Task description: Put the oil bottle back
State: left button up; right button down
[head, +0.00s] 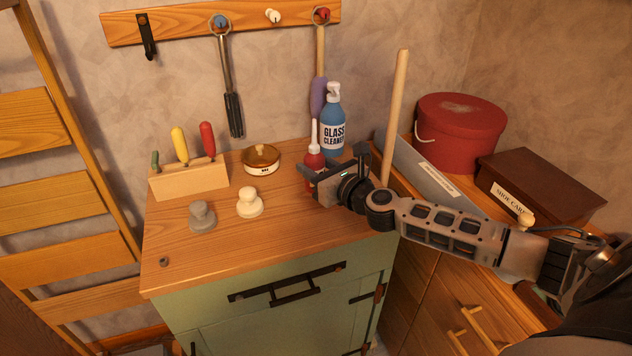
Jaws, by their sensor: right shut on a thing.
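The oil bottle (314,160), small and red with a long white spout, is upright near the back right of the wooden cabinet top (270,230). My right gripper (311,176) comes in from the right and is shut on the bottle's body. The fingers hide part of the bottle's lower half, and I cannot tell whether its base touches the top. My left gripper is not in view.
A blue glass cleaner bottle (333,125) stands just behind the oil bottle. A tool block (190,181), a round tin (261,159), a grey knob (202,216) and a cream knob (249,203) stand leftward. The front of the top is mostly clear. A wooden pole (395,110) rises behind my arm.

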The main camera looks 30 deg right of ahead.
jog(key=shift+a+f+b, duration=0.1)
jog(key=shift+f+b, duration=0.35)
jog(key=shift+f, duration=0.95)
jog(key=c, duration=0.8)
grip_release()
jog(key=shift+c, duration=0.2)
